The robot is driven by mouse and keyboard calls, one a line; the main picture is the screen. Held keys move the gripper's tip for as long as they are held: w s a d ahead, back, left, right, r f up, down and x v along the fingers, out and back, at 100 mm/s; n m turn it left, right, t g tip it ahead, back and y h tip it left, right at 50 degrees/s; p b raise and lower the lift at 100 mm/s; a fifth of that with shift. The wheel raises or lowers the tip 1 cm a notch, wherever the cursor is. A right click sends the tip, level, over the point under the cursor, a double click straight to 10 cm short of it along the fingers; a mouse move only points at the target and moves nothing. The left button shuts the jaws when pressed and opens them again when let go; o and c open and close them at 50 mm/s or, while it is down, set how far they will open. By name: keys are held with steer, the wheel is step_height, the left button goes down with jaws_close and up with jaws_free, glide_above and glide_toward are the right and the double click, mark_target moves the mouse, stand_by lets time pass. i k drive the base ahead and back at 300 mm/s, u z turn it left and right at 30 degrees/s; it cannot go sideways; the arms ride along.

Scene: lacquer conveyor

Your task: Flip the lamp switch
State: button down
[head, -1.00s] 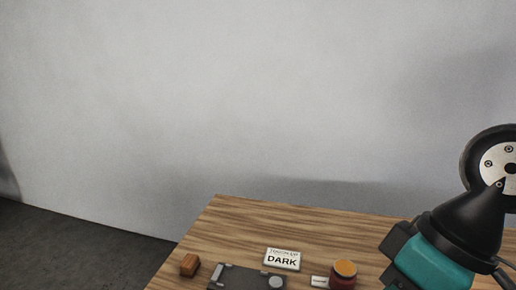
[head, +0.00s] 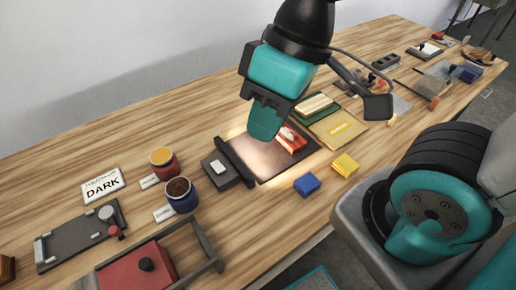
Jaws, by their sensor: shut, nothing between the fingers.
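A small dark box with a white rocker or button (head: 218,167), which looks like the lamp switch, sits on the wooden table in the head view. Beside it on the right stands a black bar (head: 236,163), and a warm glow lies on the dark panel (head: 272,172) next to it. A red block (head: 291,141) lies at the back of that panel. My gripper (head: 263,133) is shut and empty. It appears above the back of the panel, right of and beyond the switch, apart from it. Its exact height is hard to tell.
Two jars, orange-topped (head: 163,162) and blue (head: 181,194), stand left of the switch, with a DARK card (head: 102,186) beyond. A blue block (head: 307,185) and a yellow block (head: 345,165) lie in front. Bare wood lies behind the switch.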

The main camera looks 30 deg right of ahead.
mark_target(217, 166)
steer(key=z, duration=1.4)
steer(key=k, duration=1)
steer(key=u, duration=1.6)
steer(key=i, duration=0.5)
steer(key=z, duration=0.05)
